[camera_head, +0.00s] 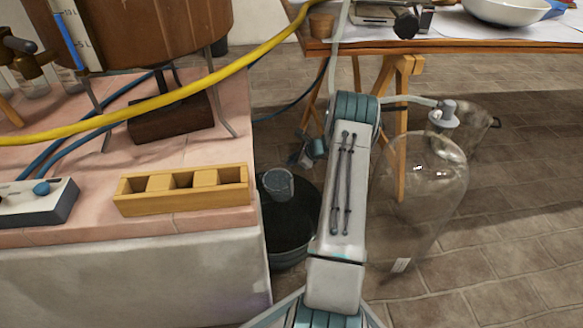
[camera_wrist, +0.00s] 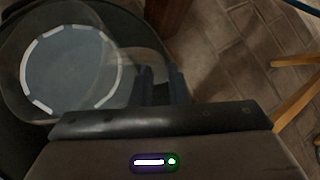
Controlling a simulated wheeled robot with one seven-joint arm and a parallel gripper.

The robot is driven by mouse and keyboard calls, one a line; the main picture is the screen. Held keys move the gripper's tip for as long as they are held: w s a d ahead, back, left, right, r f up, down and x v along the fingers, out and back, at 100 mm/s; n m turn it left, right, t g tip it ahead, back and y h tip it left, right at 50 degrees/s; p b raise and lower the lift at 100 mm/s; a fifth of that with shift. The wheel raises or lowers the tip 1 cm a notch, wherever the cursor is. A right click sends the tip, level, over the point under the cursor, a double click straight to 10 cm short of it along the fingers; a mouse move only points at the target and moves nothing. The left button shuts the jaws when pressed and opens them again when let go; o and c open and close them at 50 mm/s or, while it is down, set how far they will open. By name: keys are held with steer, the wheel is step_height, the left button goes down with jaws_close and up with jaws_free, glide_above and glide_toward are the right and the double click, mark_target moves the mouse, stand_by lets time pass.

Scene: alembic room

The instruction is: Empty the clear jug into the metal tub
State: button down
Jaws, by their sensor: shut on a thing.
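The clear jug (camera_wrist: 118,50) is in the jaws of my gripper (camera_wrist: 162,88), at the upper left of the wrist view. A pale dashed ring and a grey-blue disc show through or on it. In the head view a small grey round shape, apparently the jug (camera_head: 277,184), shows above the dark tub (camera_head: 286,240). The tub stands on the floor beside the pink-topped bench; its dark side also shows in the wrist view (camera_wrist: 14,125). My gripper (camera_head: 308,152) is partly hidden by my arm in the head view. The jug's exact tilt and any liquid are unclear.
A large clear glass vessel (camera_head: 430,190) stands on the floor right of my arm. The tiled bench (camera_head: 130,150) at left holds a wooden block (camera_head: 182,190). A yellow hose (camera_head: 190,90) crosses above it. A trestle table (camera_head: 455,47) stands behind.

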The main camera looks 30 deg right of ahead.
steer(key=shift+w+d+r+t+h, duration=0.2)
steer(key=shift+w+d+t+h, duration=0.1)
steer(key=shift+w+d, duration=0.1)
steer(key=shift+r, duration=0.1)
steer(key=shift+w+d+r+n+t+h, duration=0.1)
steer(key=shift+r+n+t+h, duration=0.4)
steer(key=shift+r, duration=0.2)
steer(key=shift+d+r+n+t+h, duration=0.1)
steer(key=shift+r+n+t+h, duration=0.35)
steer(key=shift+r, duration=0.25)
steer(key=shift+a+r, duration=0.1)
steer(key=r, duration=0.1)
steer(key=n+t+h, duration=0.1)
steer(key=r+t, duration=0.1)
steer(key=shift+s+a+r+n+h, duration=0.25)
steer(key=shift+s+a+r+h, duration=0.05)
steer(key=shift+a+h, duration=0.1)
steer(key=shift+a, duration=0.1)
